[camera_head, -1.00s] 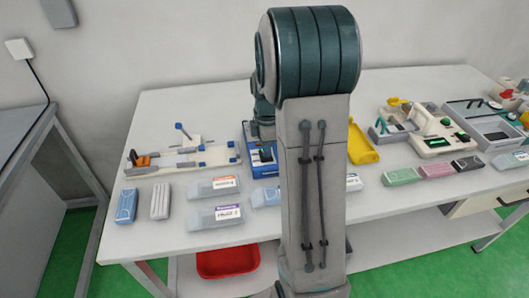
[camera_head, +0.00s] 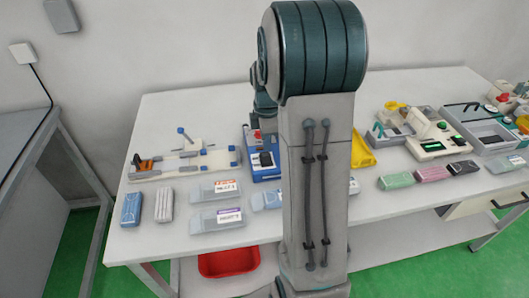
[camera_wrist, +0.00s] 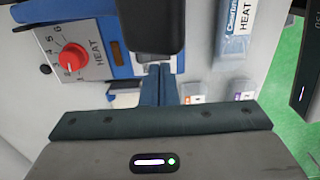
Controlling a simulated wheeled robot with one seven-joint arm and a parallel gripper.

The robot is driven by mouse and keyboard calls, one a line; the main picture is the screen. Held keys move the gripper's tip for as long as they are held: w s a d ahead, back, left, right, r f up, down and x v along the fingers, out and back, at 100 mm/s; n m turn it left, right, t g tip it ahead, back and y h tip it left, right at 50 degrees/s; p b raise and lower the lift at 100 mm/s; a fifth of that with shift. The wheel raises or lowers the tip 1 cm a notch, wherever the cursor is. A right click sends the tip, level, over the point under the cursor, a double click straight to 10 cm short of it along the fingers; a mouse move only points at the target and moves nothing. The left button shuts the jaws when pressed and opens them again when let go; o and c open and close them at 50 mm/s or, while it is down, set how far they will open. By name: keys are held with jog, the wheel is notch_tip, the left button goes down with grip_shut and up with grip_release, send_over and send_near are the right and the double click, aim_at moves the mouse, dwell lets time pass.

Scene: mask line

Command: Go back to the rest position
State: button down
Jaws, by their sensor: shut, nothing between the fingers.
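In the wrist view, my gripper (camera_wrist: 158,85) is shut, with its two fingers together and nothing between them. It hangs over the table beside a blue-framed heating device (camera_wrist: 110,66) with a red numbered dial (camera_wrist: 71,57) marked HEAT. In the head view, my arm's large upright link fills the middle and hides the gripper. The blue device (camera_head: 262,166) shows just left of the arm, partly hidden by it.
The white table (camera_head: 200,110) holds a white fixture (camera_head: 190,163), clear labelled boxes (camera_head: 216,219) and coloured packs (camera_head: 433,174). A yellow tray (camera_head: 362,150) is partly behind my arm. A red bin (camera_head: 229,262) sits below. The table's back left is clear.

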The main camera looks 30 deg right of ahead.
notch_tip(320, 180, up, 2)
jog(key=shift+p, duration=0.5)
jog(key=s+a+r+m+t, duration=0.1)
jog(key=s+a+r+m, duration=0.3)
jog(key=s+a+m, duration=0.3)
jog(key=s+a+r+m+t, duration=0.2)
jog(key=s+a+r+m, duration=0.2)
jog(key=s+a+m, duration=0.3)
jog(key=s, duration=0.5)
jog(key=shift+s+m, duration=0.15)
jog(key=shift+m, duration=0.25)
jog(key=shift+a, duration=0.1)
